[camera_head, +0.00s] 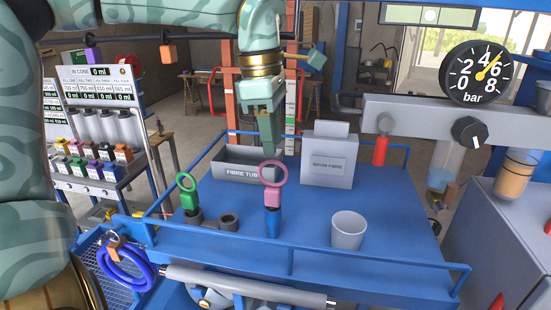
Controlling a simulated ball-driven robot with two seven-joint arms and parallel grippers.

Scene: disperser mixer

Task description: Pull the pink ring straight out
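The pink ring (261,174) stands upright on a pink stem, which sits in a small blue holder (273,224) on the blue bench top (310,213). My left gripper (268,150) points down from above, its fingertips just over the top of the ring in the picture. I cannot tell if the tips touch the ring or are apart from it in depth. The fingers show nearly edge-on, so their opening is hidden. My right gripper is not in view.
A green ring (186,181) stands left of the pink one, near dark round fittings (229,222). A grey tub (235,173) and a grey box (327,160) are behind. A white cup (348,231) stands at right. A blue rail (290,262) runs along the front.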

